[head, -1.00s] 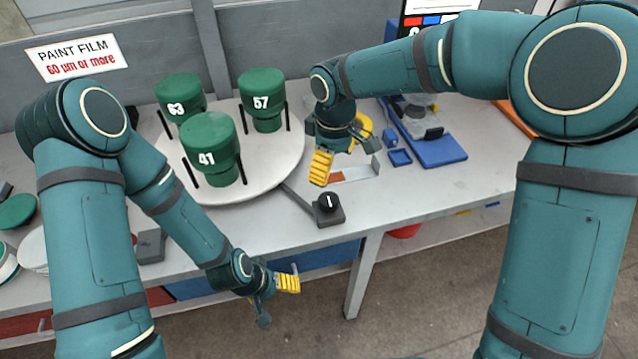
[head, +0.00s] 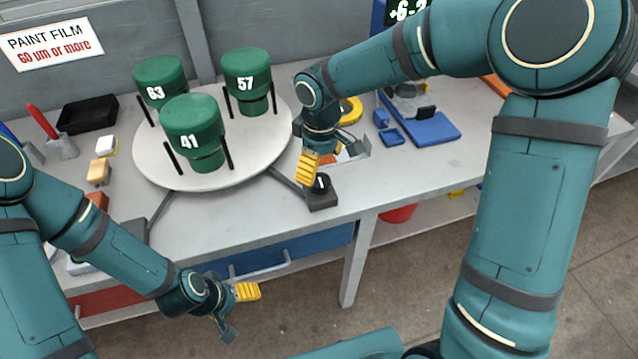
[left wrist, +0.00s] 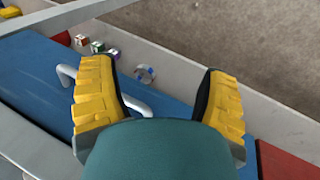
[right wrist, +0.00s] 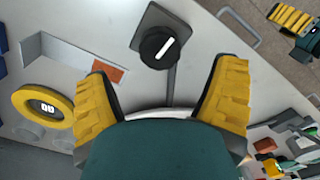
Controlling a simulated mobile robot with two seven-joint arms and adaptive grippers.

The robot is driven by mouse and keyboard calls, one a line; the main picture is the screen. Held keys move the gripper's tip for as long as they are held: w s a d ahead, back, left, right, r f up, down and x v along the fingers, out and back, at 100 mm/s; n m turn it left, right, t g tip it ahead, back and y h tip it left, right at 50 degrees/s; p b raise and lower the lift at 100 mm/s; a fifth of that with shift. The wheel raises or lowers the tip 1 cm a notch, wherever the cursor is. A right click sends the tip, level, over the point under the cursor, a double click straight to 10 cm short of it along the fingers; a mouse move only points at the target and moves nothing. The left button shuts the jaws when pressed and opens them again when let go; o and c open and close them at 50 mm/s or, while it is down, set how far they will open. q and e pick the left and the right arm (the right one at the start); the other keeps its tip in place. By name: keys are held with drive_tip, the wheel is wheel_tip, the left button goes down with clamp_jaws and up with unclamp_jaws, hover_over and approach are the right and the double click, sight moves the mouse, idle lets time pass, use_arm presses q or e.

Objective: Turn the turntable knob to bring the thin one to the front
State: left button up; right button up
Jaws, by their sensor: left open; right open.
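The round white turntable (head: 240,176) carries three green cylinders between dark posts. Cylinder 41 (head: 193,120) stands nearest me, 63 (head: 160,75) back left and 57 (head: 246,68) back right. They look much alike in size. The black turntable knob (head: 320,183) sits on a dark base at the table's front edge, partly hidden by my right gripper. In the right wrist view the knob (right wrist: 160,48) lies ahead of the open fingers, apart from them, its white mark slanted. My right gripper (head: 324,160) is open and empty. My left gripper (head: 238,312) is open and empty in front of the table.
A sign (head: 50,45) on the back wall reads "PAINT FILM 60 µm or more". A yellow ring device (head: 350,110) and a blue stand (head: 430,129) are to the right. A black tray (head: 88,114) and red-handled holder (head: 60,145) are left. A blue drawer (head: 300,245) lies below.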

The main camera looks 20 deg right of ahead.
sight(320, 180)
wheel_tip(320, 180, down, 6)
drive_tip(key=shift+b, duration=0.55)
drive_tip(key=shift+r, duration=0.1)
drive_tip(key=c, duration=1.3)
